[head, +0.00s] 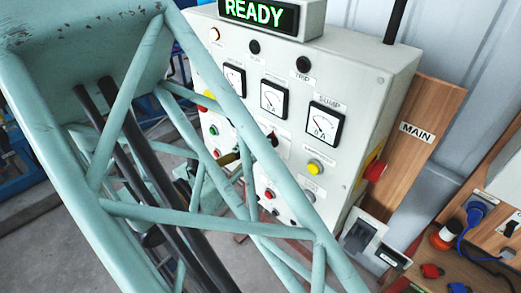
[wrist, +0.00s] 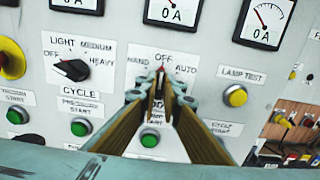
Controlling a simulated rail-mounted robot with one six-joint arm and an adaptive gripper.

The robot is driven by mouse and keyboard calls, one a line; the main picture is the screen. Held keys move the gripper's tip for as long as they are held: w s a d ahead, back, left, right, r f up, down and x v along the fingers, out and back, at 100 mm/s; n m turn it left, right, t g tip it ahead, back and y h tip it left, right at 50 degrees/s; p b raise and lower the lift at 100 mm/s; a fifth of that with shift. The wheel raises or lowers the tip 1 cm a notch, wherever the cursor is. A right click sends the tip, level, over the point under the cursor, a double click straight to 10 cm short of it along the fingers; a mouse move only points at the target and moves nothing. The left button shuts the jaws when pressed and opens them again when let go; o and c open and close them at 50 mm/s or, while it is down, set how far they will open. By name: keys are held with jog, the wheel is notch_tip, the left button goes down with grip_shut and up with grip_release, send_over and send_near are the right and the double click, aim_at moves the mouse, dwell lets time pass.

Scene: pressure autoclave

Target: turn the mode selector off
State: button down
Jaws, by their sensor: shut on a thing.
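The mode selector (wrist: 161,72) is a small knob below the middle gauge, with HAND, OFF and AUTO printed around it. In the wrist view my gripper (wrist: 163,92) has its two brown-faced fingers closed on it from the front. The fingers hide most of the knob. Its visible tip points roughly up toward the OFF mark, but its exact angle is hard to tell. In the head view the teal lattice in front hides most of the gripper and the knob area.
A LIGHT/MEDIUM/HEAVY selector (wrist: 71,70) sits left of the mode selector, and a yellow lamp test button (wrist: 235,96) right. Green buttons (wrist: 81,127) are below. The panel's display (head: 256,12) reads READY. A red button (head: 375,170) sticks out from the panel's right side.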

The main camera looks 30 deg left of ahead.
dwell(0.3)
jog(key=c, duration=2.8)
grip_release()
jog(key=shift+s, duration=0.1)
jog(key=shift+s+a, duration=0.35)
jog(key=shift+s, duration=1.6)
jog(key=shift+s+a, duration=0.3)
jog(key=shift+s, duration=1.65)
jog(key=shift+s+a, duration=0.35)
jog(key=shift+s, duration=1.6)
jog(key=shift+w, duration=0.1)
